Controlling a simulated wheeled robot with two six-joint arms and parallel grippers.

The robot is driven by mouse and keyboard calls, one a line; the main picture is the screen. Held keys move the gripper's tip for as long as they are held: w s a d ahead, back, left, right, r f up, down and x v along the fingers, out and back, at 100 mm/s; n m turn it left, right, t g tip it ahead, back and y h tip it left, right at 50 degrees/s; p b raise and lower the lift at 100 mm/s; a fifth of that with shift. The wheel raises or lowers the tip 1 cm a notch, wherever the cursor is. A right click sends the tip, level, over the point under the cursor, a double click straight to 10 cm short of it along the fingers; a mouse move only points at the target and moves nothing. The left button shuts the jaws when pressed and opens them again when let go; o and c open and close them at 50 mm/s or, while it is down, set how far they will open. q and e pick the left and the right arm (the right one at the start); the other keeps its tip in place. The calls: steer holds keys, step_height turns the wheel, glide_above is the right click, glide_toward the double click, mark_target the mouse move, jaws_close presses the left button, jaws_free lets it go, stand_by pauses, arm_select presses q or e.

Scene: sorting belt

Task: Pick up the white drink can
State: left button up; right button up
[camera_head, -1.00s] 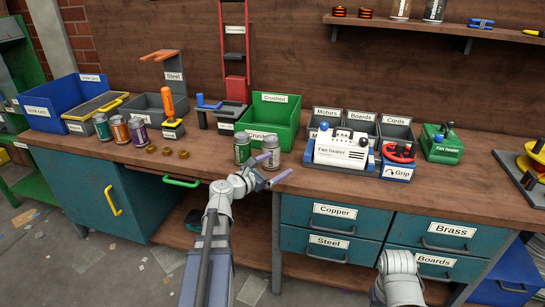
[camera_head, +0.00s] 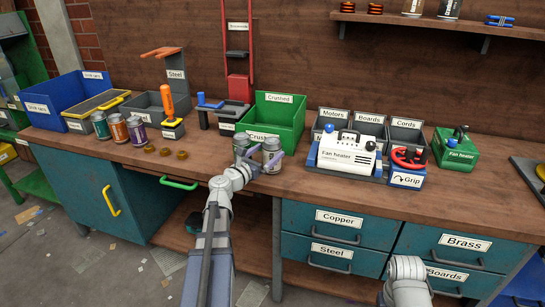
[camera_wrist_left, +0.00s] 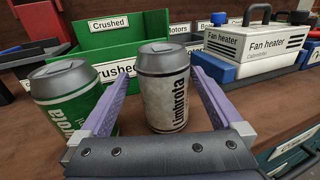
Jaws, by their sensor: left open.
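The white drink can (camera_wrist_left: 164,90) stands upright on the bench in the left wrist view, with dark lettering down its side. It also shows in the head view (camera_head: 271,153), in front of the green crate. My left gripper (camera_head: 262,158) is open, and its two purple fingers (camera_wrist_left: 160,88) lie one on each side of the white can. A green drink can (camera_wrist_left: 66,98) stands just left of the white can, outside the left finger; in the head view (camera_head: 241,146) it is partly hidden by my gripper. My right gripper is not in view; only a part of my right arm shows.
A green crate (camera_head: 293,109) labelled Crushed stands close behind the cans. A white fan heater (camera_head: 347,157) stands to the right. Several cans, including an orange one (camera_head: 118,129), stand at the left.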

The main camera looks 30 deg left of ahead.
mark_target(277, 148)
arm_select(q)
steer(key=shift+w+d, duration=0.2)
steer(key=shift+w, duration=1.2)
steer(key=shift+w+d, duration=0.15)
steer(key=shift+w, duration=1.2)
steer(key=shift+s, duration=0.1)
steer(key=shift+c, duration=0.2)
steer(key=c, duration=1.1)
steer(key=shift+r, duration=0.1)
step_height(277, 148, up, 10)
steer(key=p, duration=1)
